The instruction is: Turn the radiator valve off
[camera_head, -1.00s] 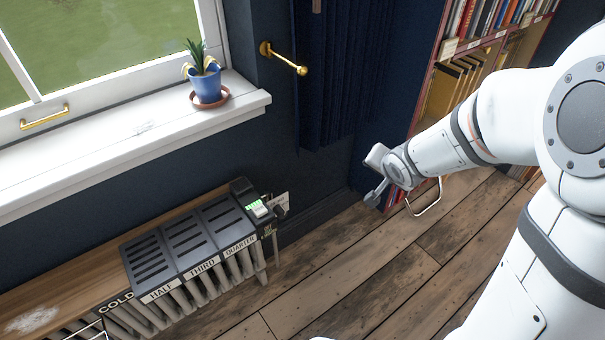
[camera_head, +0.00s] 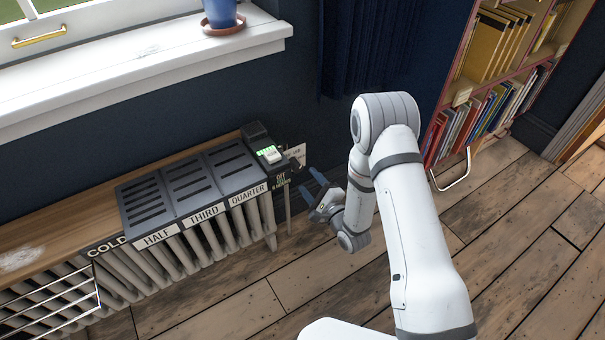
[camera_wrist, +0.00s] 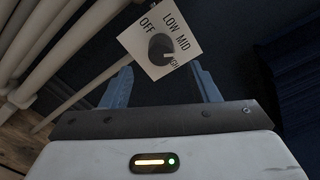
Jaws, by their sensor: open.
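The radiator valve is a dark round knob (camera_wrist: 161,47) on a white plate (camera_wrist: 188,28) in the wrist view. The plate reads OFF, LOW and MID, with a fourth word at lower right partly hidden by the knob. I cannot tell clearly where the knob points. In the head view a bit of white plate (camera_head: 298,153) shows at the radiator's right end. My gripper (camera_head: 307,179) is open and empty, just right of that end. In the wrist view the blue-grey fingers of my gripper (camera_wrist: 162,66) lie below and either side of the knob, apart from it.
The radiator (camera_head: 200,240) has grey covers marked HALF, THIRD and QUARTER, and a small green-lit device (camera_head: 268,153) on its right end. A windowsill (camera_head: 150,60) with a blue pot (camera_head: 220,14) is above. A bookshelf (camera_head: 432,150) stands right. Floor (camera_head: 500,245) is open in front.

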